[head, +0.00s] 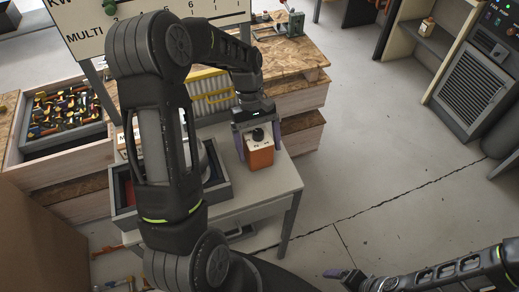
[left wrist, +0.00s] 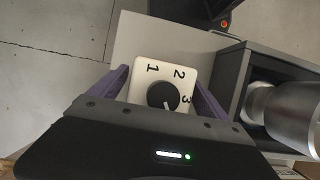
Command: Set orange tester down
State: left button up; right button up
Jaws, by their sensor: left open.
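The orange tester (head: 260,155) is a small box with a pale top and a black knob. It stands upright on the grey table (head: 284,181), near the table's right part. In the left wrist view the tester (left wrist: 155,72) shows its white top with the numbers 1, 2 and 3 around the knob. My left gripper (head: 256,141) is above it, with its purple fingers (left wrist: 160,85) open on either side of the tester. A gap shows beside the fingers. My right gripper (head: 345,274) is low at the right, far from the tester; its jaw state is unclear.
A dark grey tray (head: 222,183) holding a silver cylinder (left wrist: 290,115) stands beside the tester on the table. A wooden bin (head: 62,110) of coloured parts is at the left. A wooden bench (head: 300,62) stands behind. The floor at right is clear.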

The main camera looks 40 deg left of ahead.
aim_at(256, 129)
pick_arm(q)
jog(key=b+v, duration=0.1)
jog(key=v, duration=0.7)
jog(key=shift+r, duration=0.1)
jog(key=shift+p+v, duration=0.65)
jog(key=shift+v, duration=0.3)
jog(key=shift+a+r, duration=0.1)
jog(key=shift+r, duration=0.2)
jog(key=shift+f, duration=0.1)
